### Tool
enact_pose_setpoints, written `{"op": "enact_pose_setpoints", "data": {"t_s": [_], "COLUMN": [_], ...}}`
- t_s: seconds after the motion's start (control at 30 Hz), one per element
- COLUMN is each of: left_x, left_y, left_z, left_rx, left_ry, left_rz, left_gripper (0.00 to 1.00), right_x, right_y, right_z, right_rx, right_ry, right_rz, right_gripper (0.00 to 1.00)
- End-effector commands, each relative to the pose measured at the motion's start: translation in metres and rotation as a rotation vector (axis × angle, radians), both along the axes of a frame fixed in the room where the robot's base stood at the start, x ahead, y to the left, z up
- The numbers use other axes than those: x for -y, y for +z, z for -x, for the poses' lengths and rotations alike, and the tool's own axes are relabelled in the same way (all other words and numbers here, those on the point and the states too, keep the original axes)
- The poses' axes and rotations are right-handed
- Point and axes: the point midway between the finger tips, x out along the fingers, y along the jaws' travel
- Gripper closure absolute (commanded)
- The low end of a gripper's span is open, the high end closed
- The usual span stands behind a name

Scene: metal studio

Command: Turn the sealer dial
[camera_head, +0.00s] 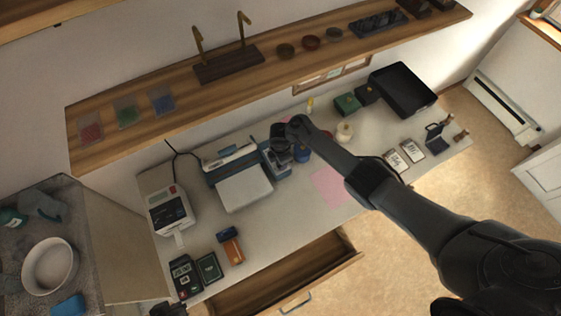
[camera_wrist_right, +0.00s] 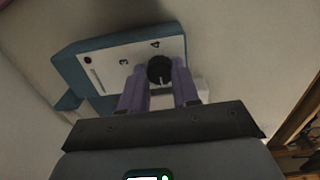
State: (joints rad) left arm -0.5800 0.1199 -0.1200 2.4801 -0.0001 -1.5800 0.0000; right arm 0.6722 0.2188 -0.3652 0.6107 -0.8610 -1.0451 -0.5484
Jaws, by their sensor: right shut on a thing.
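The sealer (camera_head: 245,188) is a blue and white machine on the worktop. Its control panel shows in the right wrist view (camera_wrist_right: 105,68), with a red light and printed numbers. The round black dial (camera_wrist_right: 160,68), with a white pointer line, is on this panel. My right gripper (camera_wrist_right: 160,88) has its two fingers on either side of the dial and is shut on it. In the head view my right gripper (camera_head: 281,158) is at the sealer's right end, and my arm hides the dial. A dark part at the bottom edge appears to be my left gripper (camera_head: 168,309), mostly cut off.
A white label printer (camera_head: 170,212) stands left of the sealer, and a pink sheet (camera_head: 330,187) lies to its right. A wooden shelf (camera_head: 180,98) runs above the worktop. An open drawer (camera_head: 285,275) juts out in front. A black tray (camera_head: 403,90) sits at the back right.

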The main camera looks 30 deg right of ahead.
Motion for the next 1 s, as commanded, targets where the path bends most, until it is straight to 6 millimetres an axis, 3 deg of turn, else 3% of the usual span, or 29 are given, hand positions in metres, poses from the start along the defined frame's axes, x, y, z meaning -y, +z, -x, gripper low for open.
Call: {"op": "enact_pose_setpoints", "data": {"t_s": [0.33,0.37,0.5,0.83,1.0], "left_x": [0.000,0.000,0.000,0.000,0.000], "left_y": [0.000,0.000,0.000,0.001,0.007], "left_z": [0.000,0.000,0.000,0.000,0.000], "left_rx": [0.000,0.000,0.000,0.000,0.000], "left_ry": [0.000,0.000,0.000,0.000,0.000], "left_rz": [0.000,0.000,0.000,0.000,0.000], "left_gripper": [1.00,1.00,1.00,1.00,1.00], "right_x": [-0.001,-0.001,0.000,0.000,-0.001], "right_y": [0.000,0.000,0.000,0.002,0.017], "right_z": [0.000,0.000,0.000,0.000,-0.001], "right_rx": [0.000,0.000,0.000,0.000,0.002], "right_ry": [0.006,0.005,0.004,0.003,0.003], "right_rz": [-0.001,-0.001,-0.001,-0.001,-0.002], "right_gripper": [1.00,0.67,0.45,0.44,0.44]}}
